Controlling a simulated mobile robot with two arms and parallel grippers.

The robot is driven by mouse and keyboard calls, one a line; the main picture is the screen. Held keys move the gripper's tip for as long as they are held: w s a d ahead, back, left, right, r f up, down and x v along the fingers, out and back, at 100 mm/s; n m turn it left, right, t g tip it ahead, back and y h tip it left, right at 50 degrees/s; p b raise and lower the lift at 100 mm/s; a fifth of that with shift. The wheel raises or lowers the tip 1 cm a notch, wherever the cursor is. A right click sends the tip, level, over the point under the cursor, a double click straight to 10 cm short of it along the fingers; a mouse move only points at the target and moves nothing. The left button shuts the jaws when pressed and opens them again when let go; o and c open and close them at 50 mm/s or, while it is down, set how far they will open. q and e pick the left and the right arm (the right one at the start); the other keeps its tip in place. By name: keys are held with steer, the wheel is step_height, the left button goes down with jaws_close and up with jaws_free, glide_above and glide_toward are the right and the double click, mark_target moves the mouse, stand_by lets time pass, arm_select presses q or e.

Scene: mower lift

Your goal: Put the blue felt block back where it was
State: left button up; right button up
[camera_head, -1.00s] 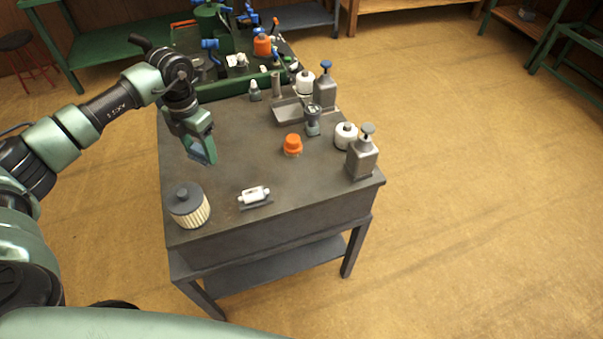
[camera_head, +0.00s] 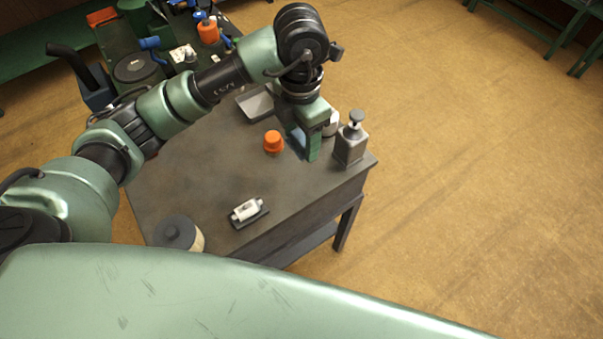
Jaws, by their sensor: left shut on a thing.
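My left gripper (camera_head: 304,145) hangs fingers-down over the right part of the grey table top (camera_head: 215,165), between the orange cap and the pump bottle. It is shut on the blue felt block (camera_head: 298,139); only a dark bluish part shows between the green fingers. I cannot tell exactly how high the block is above the table. My right gripper is not in view.
An orange cap (camera_head: 273,141) stands left of the gripper, and a grey pump bottle (camera_head: 351,139) close on its right. A white cylinder on a dark holder (camera_head: 248,210) and a pleated filter (camera_head: 178,234) are at the front. The left middle of the table is bare.

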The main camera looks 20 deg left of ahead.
arm_select(q)
steer(key=p, duration=0.2)
glide_above(301, 183)
step_height(301, 183, down, 10)
steer(key=shift+f, duration=0.7)
step_height(301, 183, down, 3)
steer(key=shift+f, duration=0.4)
steer(key=shift+f, duration=0.2)
steer(key=o, duration=1.3)
steer(key=shift+r, duration=0.1)
